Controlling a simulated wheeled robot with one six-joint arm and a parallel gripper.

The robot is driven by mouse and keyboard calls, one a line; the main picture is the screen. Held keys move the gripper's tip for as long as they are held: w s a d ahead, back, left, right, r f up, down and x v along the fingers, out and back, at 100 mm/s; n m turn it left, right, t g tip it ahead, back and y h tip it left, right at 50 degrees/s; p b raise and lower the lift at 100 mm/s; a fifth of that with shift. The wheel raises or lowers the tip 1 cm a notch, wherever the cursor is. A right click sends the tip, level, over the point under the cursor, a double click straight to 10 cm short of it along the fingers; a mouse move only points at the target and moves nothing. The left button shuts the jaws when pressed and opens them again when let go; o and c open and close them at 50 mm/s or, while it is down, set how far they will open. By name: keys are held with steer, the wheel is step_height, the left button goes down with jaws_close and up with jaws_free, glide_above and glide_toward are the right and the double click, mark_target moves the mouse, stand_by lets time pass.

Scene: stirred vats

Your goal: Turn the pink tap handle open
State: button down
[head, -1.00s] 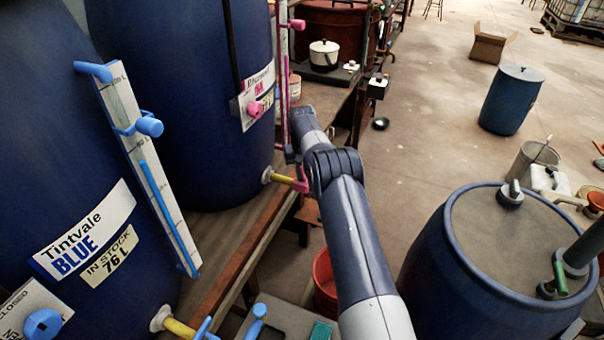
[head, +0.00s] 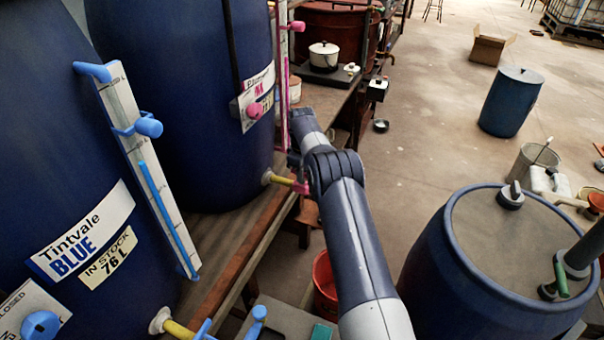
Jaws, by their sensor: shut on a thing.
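The pink tap (head: 300,187) sits at the end of a yellow spout (head: 282,180) low on the second dark blue vat (head: 205,110). Only a small pink part of it shows beside my arm. My gripper (head: 293,160) is at the tap, just above its pink end and mostly hidden by my own wrist. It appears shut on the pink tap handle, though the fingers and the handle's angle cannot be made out.
The nearer blue vat (head: 60,130) has a blue tap (head: 205,328) at lower left. A red bucket (head: 324,285) stands below my arm. A large blue drum (head: 490,270) stands at lower right. A wooden bench (head: 230,245) carries the vats. Open floor lies beyond.

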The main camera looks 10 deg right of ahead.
steer(key=shift+r+n, duration=0.1)
steer(key=shift+n, duration=0.5)
steer(key=c, duration=1.4)
jaws_free()
steer(key=shift+c, duration=0.2)
step_height(320, 180, up, 11)
